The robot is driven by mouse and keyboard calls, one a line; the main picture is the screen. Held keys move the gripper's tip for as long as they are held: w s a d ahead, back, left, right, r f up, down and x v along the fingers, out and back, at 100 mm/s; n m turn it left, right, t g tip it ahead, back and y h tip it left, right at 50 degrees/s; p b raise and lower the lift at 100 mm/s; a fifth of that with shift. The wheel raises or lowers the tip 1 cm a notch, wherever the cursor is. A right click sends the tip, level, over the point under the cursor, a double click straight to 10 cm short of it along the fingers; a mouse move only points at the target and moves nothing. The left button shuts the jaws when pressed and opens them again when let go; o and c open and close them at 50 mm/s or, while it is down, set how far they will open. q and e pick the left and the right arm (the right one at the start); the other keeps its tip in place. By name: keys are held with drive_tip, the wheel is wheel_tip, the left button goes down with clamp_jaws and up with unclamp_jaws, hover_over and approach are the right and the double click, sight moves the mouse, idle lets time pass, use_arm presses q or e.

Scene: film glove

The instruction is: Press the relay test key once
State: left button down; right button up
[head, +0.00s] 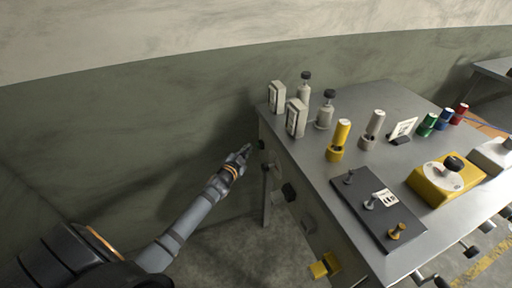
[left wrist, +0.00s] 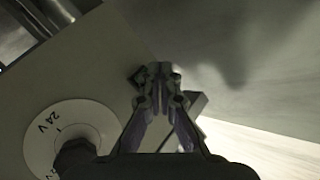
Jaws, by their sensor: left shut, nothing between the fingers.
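My left gripper (head: 246,150) is shut and empty at the left end of the grey bench's front panel. A small dark green part (head: 262,145), possibly the relay test key, sits on the panel beside the fingertips. No label for it is readable. In the left wrist view the shut fingertips (left wrist: 161,70) are close to a small dark block (left wrist: 138,77) on the panel; whether they touch cannot be told. A white dial marked 24 V (left wrist: 57,125) with a dark knob is left of the fingers. My right gripper is not in view.
The grey bench (head: 385,95) carries pale blocks (head: 297,117), a yellow cylinder (head: 340,137), a black plate with levers (head: 352,203) and a yellow box with a dial (head: 425,178). Knobs (head: 288,191) and a yellow part (head: 322,267) stick out of its front. The floor left of the bench is clear.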

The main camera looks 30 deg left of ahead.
use_arm(q)
drive_tip(key=s+a+b, duration=0.3)
drive_tip(key=s+b, duration=0.1)
drive_tip(key=shift+a, duration=0.15)
drive_tip(key=shift+w, duration=0.1)
idle(0.8)
